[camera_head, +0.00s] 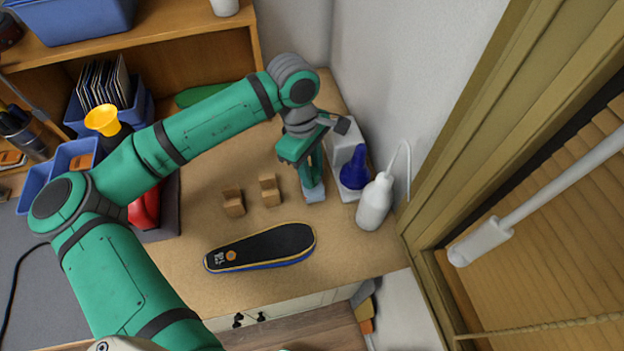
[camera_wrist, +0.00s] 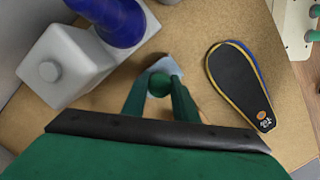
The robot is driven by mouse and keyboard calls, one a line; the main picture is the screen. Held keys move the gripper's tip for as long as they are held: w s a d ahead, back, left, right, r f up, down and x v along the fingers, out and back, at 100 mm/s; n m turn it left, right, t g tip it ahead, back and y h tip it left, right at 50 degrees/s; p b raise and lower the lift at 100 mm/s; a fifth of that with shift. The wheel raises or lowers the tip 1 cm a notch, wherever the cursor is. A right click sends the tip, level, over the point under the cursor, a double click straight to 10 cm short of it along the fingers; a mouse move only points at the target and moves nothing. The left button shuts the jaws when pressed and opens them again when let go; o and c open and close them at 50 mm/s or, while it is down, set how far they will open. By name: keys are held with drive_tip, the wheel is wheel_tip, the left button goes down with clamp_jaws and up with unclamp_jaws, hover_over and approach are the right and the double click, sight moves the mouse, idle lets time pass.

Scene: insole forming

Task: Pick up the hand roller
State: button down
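My gripper (camera_head: 313,172) points down over the tan worktop, left of the white block. In the wrist view its two green fingers (camera_wrist: 160,97) stand on either side of a rounded green end, with a pale blue-grey piece beyond it. These look like the handle and lower part of the hand roller (camera_wrist: 159,84). The pale piece also shows below the fingers in the head view (camera_head: 315,194), at or close to the worktop. The fingers hide most of it, and I cannot tell whether they grip it.
Close to the right stand a white block (camera_head: 341,143), a blue tapered object (camera_head: 355,170) and a white bottle (camera_head: 375,203). A black insole (camera_head: 262,247) lies in front; two small wooden blocks (camera_head: 233,203) (camera_head: 270,190) lie left. The wall is at the right.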

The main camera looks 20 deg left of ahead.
drive_tip(key=shift+r, duration=0.1)
drive_tip(key=shift+r, duration=0.55)
drive_tip(key=s+r, duration=1.1)
drive_tip(key=s, duration=0.3)
drive_tip(key=shift+r, duration=0.4)
drive_tip(key=shift+a, duration=0.1)
